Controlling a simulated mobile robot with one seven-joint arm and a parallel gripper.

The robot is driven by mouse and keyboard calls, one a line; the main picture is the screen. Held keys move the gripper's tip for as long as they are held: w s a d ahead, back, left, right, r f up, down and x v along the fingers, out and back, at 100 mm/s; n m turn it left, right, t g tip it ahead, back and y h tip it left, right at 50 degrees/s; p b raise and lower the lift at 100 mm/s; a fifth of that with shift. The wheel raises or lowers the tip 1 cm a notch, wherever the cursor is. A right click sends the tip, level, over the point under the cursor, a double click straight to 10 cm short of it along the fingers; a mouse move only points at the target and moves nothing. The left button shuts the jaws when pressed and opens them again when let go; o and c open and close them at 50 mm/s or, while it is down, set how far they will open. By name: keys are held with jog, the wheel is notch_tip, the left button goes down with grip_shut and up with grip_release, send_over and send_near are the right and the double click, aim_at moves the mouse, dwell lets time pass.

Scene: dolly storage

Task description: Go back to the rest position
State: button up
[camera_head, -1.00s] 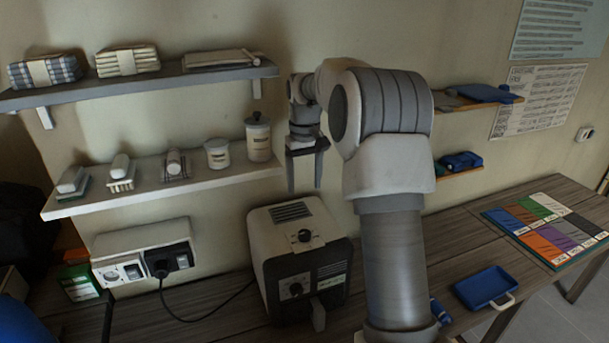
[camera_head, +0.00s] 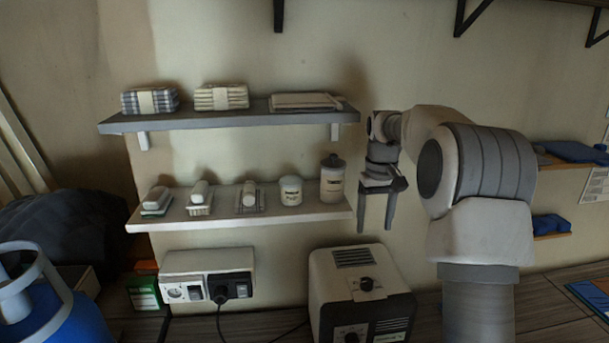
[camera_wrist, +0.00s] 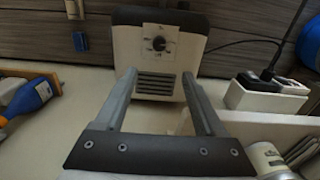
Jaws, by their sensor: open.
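My gripper (camera_head: 376,208) hangs fingers-down in front of the wall, to the right of the two left shelves and above the beige box-shaped appliance (camera_head: 333,287). Its two fingers are apart with nothing between them. In the wrist view, my gripper (camera_wrist: 158,82) is also open and empty, with the appliance (camera_wrist: 187,55) and its dial beyond the fingertips. The fingers look clear of the shelves and the appliance in the head view.
The lower shelf (camera_head: 240,219) holds brushes and canisters, close to my gripper's left. The upper shelf (camera_head: 230,122) holds folded cloths. A power outlet box (camera_head: 185,277) is below. A blue gas cylinder (camera_head: 75,325) stands at left.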

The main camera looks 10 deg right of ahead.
jog(key=s+a+r+t, duration=0.1)
jog(key=s+a+r, duration=0.35)
jog(key=s, duration=0.35)
jog(key=s+a+r+t, duration=0.2)
jog(key=s+a+r, duration=0.1)
jog(key=s+r, duration=0.3)
jog(key=s+a+f+t, duration=0.1)
jog(key=s+a+f, duration=0.1)
jog(key=s, duration=0.7)
jog(key=s+a+f+t, duration=0.1)
jog(key=s+f, duration=0.2)
jog(key=s, duration=0.6)
jog(key=shift+s+a+f+t, duration=0.15)
jog(key=shift+s+a+t, duration=0.15)
jog(key=shift+a, duration=0.1)
jog(key=shift+d, duration=0.1)
